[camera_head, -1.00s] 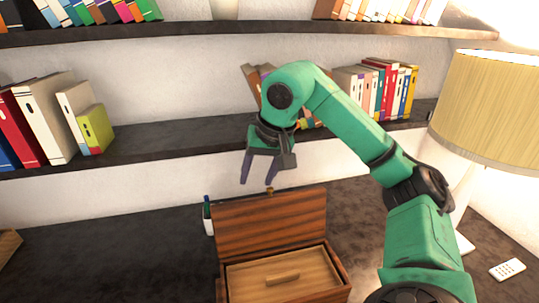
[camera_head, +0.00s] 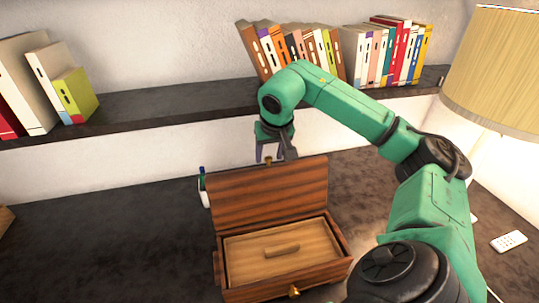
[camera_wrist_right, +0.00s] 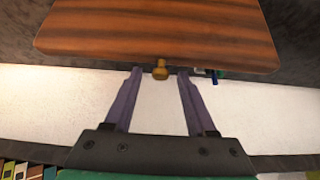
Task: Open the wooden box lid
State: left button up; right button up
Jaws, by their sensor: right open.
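The wooden box (camera_head: 335,238) stands on the dark desk with its lid (camera_head: 268,197) raised upright at the back. Inside is a lighter wooden panel (camera_head: 250,262) with a small bar handle. A brass knob (camera_head: 268,160) sits on the lid's top edge and another knob (camera_head: 294,292) on the box front. My left gripper is not in view.
A shelf with books (camera_head: 300,50) runs behind the desk. A small holder with pens (camera_head: 203,190) stands left of the lid. A lamp (camera_head: 500,75) and a white remote-like object (camera_head: 509,241) are at right.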

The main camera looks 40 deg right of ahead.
jog(key=shift+a, duration=0.1)
grip_shut()
dwell(1.3)
